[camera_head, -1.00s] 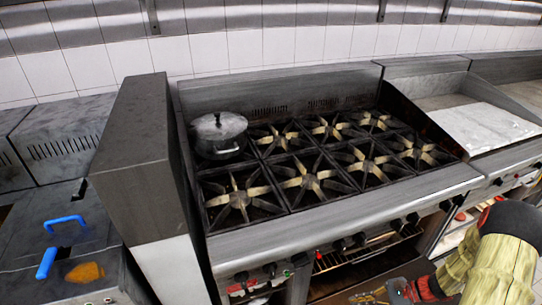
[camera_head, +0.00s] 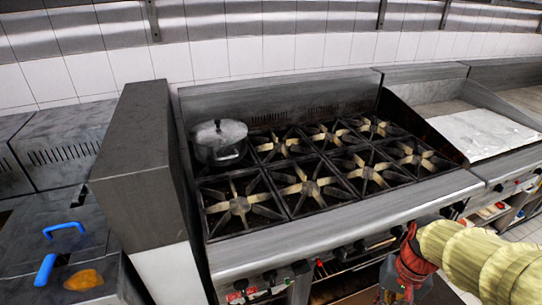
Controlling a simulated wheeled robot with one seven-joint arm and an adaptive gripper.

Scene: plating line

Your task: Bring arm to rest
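My arm with its yellow-green sleeve reaches in from the lower right. My gripper (camera_head: 392,294) hangs at the bottom edge, in front of the stove's lower front. A red band shows at its wrist. Its fingertips are small and partly cut off by the frame edge, so I cannot tell whether they are open or shut. I see nothing clearly held.
The stove (camera_head: 345,222) with several burners fills the middle. A lidded metal pot (camera_head: 219,142) sits on its back-left burner. A griddle (camera_head: 482,132) stands at the right. Fryers with blue handles (camera_head: 45,270) are at the left, by a tall grey panel (camera_head: 150,150).

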